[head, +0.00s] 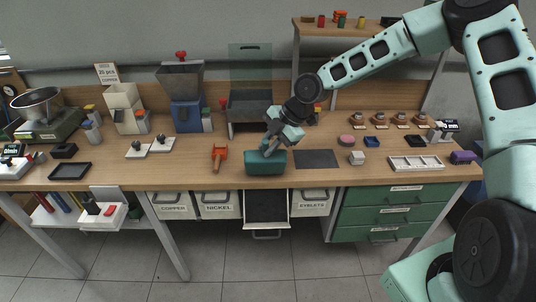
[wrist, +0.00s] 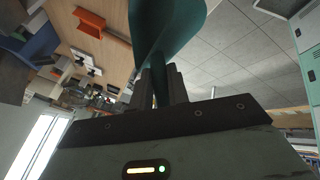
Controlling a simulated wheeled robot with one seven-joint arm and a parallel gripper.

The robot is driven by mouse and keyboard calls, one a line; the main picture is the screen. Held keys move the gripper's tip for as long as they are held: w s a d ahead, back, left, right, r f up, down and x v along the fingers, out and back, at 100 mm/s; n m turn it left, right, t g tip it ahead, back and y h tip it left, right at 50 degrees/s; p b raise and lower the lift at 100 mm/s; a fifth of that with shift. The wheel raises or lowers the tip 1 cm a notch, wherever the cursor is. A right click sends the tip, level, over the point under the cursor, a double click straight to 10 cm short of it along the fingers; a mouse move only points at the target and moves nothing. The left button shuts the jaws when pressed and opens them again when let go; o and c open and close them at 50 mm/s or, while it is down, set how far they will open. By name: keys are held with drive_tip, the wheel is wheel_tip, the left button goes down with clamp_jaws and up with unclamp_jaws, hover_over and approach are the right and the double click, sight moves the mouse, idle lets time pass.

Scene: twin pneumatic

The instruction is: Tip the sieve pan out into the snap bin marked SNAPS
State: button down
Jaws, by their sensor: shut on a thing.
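The teal pan (head: 265,168), which I take to be the sieve pan, is at the front edge of the bench. My gripper (head: 270,147) is shut on it from above and behind. In the wrist view the teal pan (wrist: 170,25) rises from between my gripper's fingers (wrist: 160,88). Its inside is hidden, so I cannot tell what it holds or how far it tilts. Below the pan, one bin (head: 291,207) is pulled out between the NICKEL and EYELETS bins. Its inside looks dark, and I cannot read a SNAPS label on it.
The COPPER bin (head: 174,206), NICKEL bin (head: 217,205) and EYELETS bin (head: 313,203) are shut under the bench (head: 340,181). An orange tool (head: 218,157) lies left of the pan, a dark mat (head: 317,158) right of it. A hopper machine (head: 185,98) stands behind.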

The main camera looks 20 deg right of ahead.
drive_tip(key=n+t+b, duration=0.1)
drive_tip(key=t+b, duration=0.1)
drive_tip(key=b, duration=0.4)
drive_tip(key=shift+t+h, duration=0.4)
drive_tip(key=t+b, duration=0.1)
drive_tip(key=b, duration=0.3)
drive_tip(key=n+t+b, duration=0.1)
drive_tip(key=b, duration=0.4)
drive_tip(key=shift+r+t+h, duration=0.2)
drive_tip(key=shift+t+h, duration=0.2)
drive_tip(key=t+b, duration=0.1)
drive_tip(key=b, duration=0.4)
drive_tip(key=n+t+b, duration=0.1)
drive_tip(key=t+b, duration=0.1)
drive_tip(key=b, duration=0.3)
drive_tip(key=t+b, duration=0.1)
drive_tip(key=b, duration=0.5)
drive_tip(key=shift+r+n, duration=0.3)
drive_tip(key=shift+r, duration=0.1)
drive_tip(key=shift+r+t+h+b, duration=0.15)
drive_tip(key=shift+t+h+b, duration=0.2)
drive_tip(key=shift+b, duration=0.4)
drive_tip(key=shift+r, duration=0.25)
drive_tip(key=shift+a, duration=0.1)
